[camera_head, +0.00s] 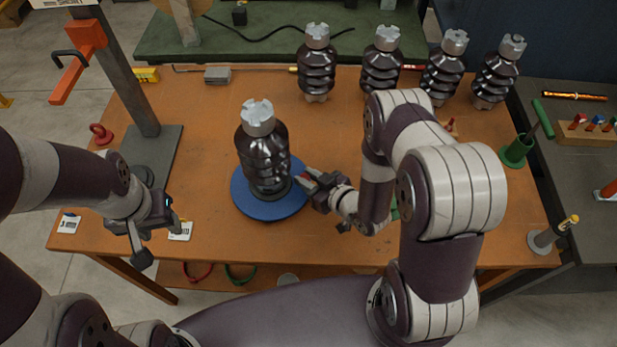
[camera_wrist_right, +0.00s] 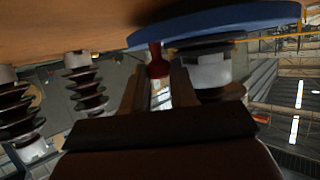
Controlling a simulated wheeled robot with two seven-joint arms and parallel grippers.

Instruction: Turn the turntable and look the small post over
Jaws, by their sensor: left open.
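The blue turntable (camera_head: 242,200) lies on the orange table, left of the middle. A dark ribbed post (camera_head: 264,158) with a pale metal cap stands upright on it; its far side is hidden. My right gripper (camera_head: 308,182) is at the turntable's right rim, beside the post. In the right wrist view the turntable's edge (camera_wrist_right: 220,22) spans the top, and a red knob (camera_wrist_right: 158,60) at its rim sits between my right fingers, which look closed on it. My left gripper (camera_head: 160,222) is open and empty over the table's front left, apart from the turntable.
Several similar dark posts (camera_head: 381,68) stand along the back right. A grey column on a base plate (camera_head: 165,142) stands at the left. Cards (camera_head: 181,231) lie near the front left.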

